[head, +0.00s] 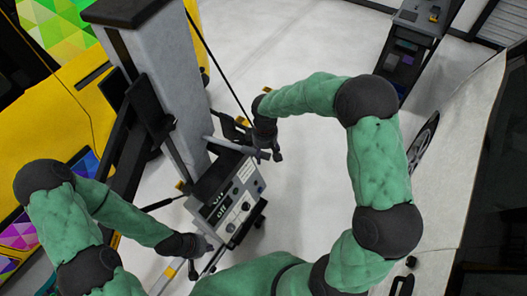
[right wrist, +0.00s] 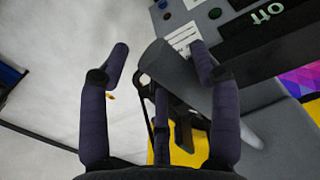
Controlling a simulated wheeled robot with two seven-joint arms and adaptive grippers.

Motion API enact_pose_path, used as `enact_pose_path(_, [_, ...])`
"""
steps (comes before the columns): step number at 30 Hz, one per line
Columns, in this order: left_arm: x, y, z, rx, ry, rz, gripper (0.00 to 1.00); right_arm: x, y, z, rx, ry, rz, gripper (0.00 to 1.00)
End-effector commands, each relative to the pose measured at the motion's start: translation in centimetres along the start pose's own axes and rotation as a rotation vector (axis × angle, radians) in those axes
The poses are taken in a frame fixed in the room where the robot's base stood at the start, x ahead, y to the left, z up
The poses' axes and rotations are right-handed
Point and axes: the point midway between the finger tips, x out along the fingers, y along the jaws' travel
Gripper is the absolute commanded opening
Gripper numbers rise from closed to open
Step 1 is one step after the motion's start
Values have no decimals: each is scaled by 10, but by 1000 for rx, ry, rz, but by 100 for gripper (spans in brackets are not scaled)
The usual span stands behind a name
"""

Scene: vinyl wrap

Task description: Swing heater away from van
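The heater stands at centre left in the head view. It has a tall grey column (head: 165,65) and a grey control box (head: 232,205) with knobs and an "off" label. A grey handle bar (head: 228,145) sticks out above the box. A yellow vehicle body (head: 40,125) with colourful panels is at left, close to the heater.
A dark cabinet (head: 408,50) stands at the back right. A white body with a dark wheel (head: 425,145) is at right. A thin black rod (head: 215,60) slants down beside the column. The pale floor (head: 290,45) behind and right of the heater is clear.

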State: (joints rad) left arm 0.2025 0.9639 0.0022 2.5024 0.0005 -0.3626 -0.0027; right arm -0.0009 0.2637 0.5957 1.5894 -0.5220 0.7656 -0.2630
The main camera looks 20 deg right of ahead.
Motion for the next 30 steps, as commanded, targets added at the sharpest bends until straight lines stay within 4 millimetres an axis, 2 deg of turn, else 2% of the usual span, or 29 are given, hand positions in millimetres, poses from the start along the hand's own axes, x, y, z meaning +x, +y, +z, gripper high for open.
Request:
enact_pose_path(8, [-2, 1, 1, 0, -1, 0, 0, -3, -2, -2, -4, 2, -1, 63])
enact_pose_path(30, [-39, 14, 2, 0, -1, 0, 0, -66, -2, -2, -4, 4, -1, 63])
